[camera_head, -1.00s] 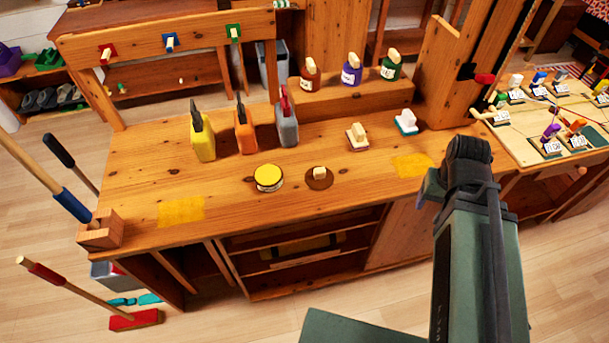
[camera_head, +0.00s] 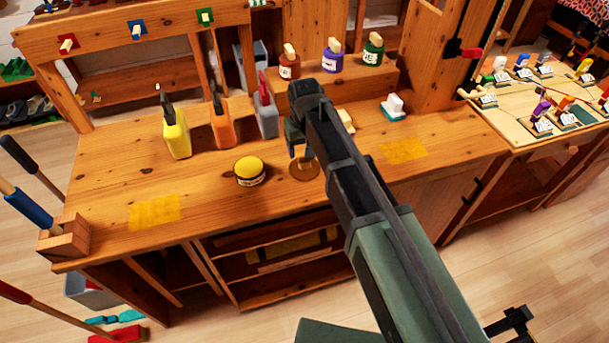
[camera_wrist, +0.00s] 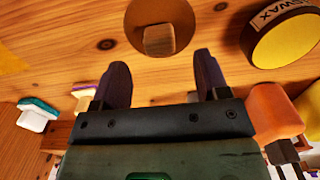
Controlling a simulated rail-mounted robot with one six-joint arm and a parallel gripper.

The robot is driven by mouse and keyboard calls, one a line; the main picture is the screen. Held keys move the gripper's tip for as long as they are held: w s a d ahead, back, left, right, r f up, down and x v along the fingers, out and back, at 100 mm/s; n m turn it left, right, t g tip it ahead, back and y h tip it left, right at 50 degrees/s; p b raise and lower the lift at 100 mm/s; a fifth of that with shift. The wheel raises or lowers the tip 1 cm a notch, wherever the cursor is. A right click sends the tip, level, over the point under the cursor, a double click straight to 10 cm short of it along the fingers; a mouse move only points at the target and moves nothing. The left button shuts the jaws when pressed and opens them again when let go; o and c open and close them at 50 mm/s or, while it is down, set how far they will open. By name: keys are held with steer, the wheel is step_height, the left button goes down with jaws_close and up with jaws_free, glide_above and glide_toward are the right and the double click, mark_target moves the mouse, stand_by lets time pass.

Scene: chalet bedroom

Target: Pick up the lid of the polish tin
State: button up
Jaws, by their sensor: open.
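A brown round lid (camera_head: 304,174) lies flat on the wooden bench. In the wrist view the lid (camera_wrist: 176,12) shows at the top edge with its square wooden knob (camera_wrist: 158,40). The round polish tin (camera_head: 249,167), yellow on top, sits just left of the lid. In the wrist view the tin (camera_wrist: 290,45) is at the upper right, with part of a label ending in "WAX". My gripper (camera_wrist: 160,62) is open and empty, its two fingers either side of the knob's line but apart from it. In the head view my gripper (camera_head: 300,148) hangs over the lid and partly hides it.
Yellow (camera_head: 176,134), orange (camera_head: 222,128) and grey (camera_head: 266,118) bottles stand behind the tin. A white-topped brush (camera_head: 394,107) stands to the right; another is partly hidden by my arm. Yellow patches (camera_head: 154,212) mark the bench. Three bottles stand on the raised shelf (camera_head: 350,82).

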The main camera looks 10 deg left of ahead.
mark_target(305, 159)
steer(key=shift+f, duration=0.15)
step_height(305, 159, down, 5)
steer(key=b, duration=0.5)
steer(key=shift+f, duration=0.2)
steer(key=shift+r, duration=0.25)
steer(key=c, duration=1)
